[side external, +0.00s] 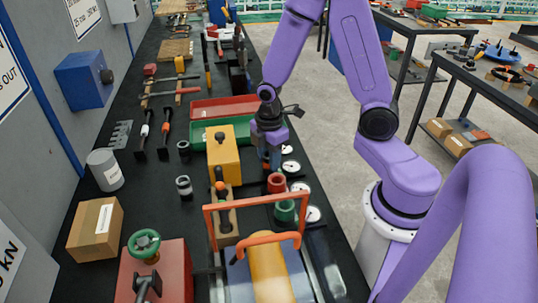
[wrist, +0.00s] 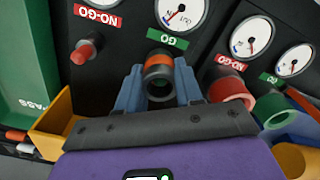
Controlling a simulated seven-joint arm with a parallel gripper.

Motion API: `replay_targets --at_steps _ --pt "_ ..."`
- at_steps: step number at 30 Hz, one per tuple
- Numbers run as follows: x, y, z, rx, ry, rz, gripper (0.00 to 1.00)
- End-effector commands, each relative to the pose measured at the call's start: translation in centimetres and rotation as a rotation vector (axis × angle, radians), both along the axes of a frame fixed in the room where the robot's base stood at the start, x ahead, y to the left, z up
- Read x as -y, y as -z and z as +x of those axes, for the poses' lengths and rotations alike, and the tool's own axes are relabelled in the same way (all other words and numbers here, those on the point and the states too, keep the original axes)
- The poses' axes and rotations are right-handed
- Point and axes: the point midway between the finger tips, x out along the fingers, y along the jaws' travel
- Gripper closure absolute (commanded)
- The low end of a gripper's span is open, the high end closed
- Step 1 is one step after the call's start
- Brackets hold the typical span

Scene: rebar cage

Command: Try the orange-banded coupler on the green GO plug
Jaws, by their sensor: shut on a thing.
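In the wrist view my gripper (wrist: 159,92) is shut on the orange-banded coupler (wrist: 159,70), a dark tube with its open end facing the camera. The coupler is between the two blue fingers, just in front of a green GO label (wrist: 167,39). The GO plug at that label is hidden by the coupler, so I cannot tell whether the coupler is around it. In the side external view my gripper (side external: 270,158) is low over the gauge row, and the coupler is not clear there.
A red NO-GO plug (wrist: 85,52) stands left of the coupler. A red collar (wrist: 231,91) and a green collar (wrist: 271,109) stand to the right. Dial gauges (wrist: 181,14) line the panel. A green tray (side external: 218,134) and yellow block (side external: 222,150) are close by.

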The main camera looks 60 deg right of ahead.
Motion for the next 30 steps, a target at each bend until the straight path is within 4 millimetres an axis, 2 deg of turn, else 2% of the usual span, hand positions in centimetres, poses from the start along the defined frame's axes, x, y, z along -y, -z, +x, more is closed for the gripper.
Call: replay_targets --at_steps 1,2,4,5,17,23,30 --pt "0.0 0.1 0.0 0.000 0.000 0.000 1.00" --pt "0.0 0.1 0.0 0.000 0.000 0.000 0.61" --pt "0.0 0.1 0.0 0.000 0.000 0.000 0.39" --pt "0.0 0.1 0.0 0.000 0.000 0.000 0.35" --pt "0.0 -0.4 0.1 0.001 0.000 0.001 0.35" --pt "0.0 -2.5 0.2 0.007 0.001 0.001 0.35" --pt "0.0 -6.1 0.1 0.007 0.000 0.001 0.35"
